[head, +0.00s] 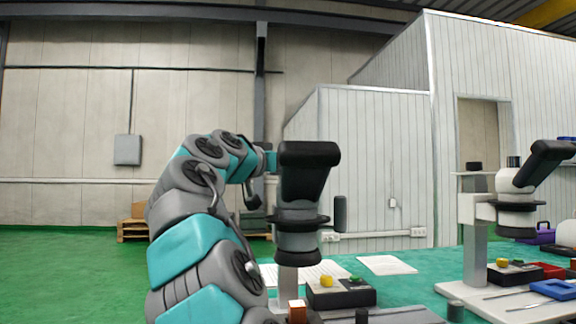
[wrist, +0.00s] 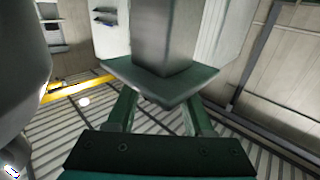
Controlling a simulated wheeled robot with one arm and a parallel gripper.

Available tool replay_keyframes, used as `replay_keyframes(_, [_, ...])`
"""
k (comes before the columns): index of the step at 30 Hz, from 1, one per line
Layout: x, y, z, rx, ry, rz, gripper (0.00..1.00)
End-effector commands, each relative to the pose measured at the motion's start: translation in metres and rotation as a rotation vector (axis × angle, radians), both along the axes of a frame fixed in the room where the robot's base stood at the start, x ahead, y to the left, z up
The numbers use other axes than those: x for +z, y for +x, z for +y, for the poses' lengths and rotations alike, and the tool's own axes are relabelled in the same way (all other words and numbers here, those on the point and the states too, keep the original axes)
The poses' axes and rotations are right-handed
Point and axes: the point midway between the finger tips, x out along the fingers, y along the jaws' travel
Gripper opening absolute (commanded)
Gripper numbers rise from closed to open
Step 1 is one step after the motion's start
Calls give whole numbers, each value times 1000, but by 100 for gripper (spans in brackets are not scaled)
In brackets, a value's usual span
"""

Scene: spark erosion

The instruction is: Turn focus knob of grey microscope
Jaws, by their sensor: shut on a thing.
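The grey microscope (head: 298,218) stands in the middle of the head view, with a black eyepiece head on top. A dark focus knob (head: 340,213) shows at its right side, with no finger on it in this view. My arm rises on the left and bends over toward the microscope; its end passes behind the eyepiece head, which hides my gripper there. In the wrist view my gripper (wrist: 160,98) has two green fingers reaching up to a dark flared block on a grey post. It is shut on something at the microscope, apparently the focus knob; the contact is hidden.
A white microscope (head: 489,205) stands on the right of the green table. Sheets of paper (head: 386,265), a dark box with coloured knobs (head: 340,297), a blue tray (head: 554,289) and small dark cylinders lie around. A pallet with boxes (head: 136,226) is on the floor behind.

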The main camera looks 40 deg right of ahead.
Motion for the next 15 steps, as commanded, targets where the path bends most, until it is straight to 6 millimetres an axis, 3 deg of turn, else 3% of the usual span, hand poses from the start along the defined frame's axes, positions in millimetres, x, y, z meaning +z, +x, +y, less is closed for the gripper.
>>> replay_keyframes(4, [0,0,0,-1,0,0,0])
replay_keyframes(15, [8,2,-1,-125,-1,6,0])
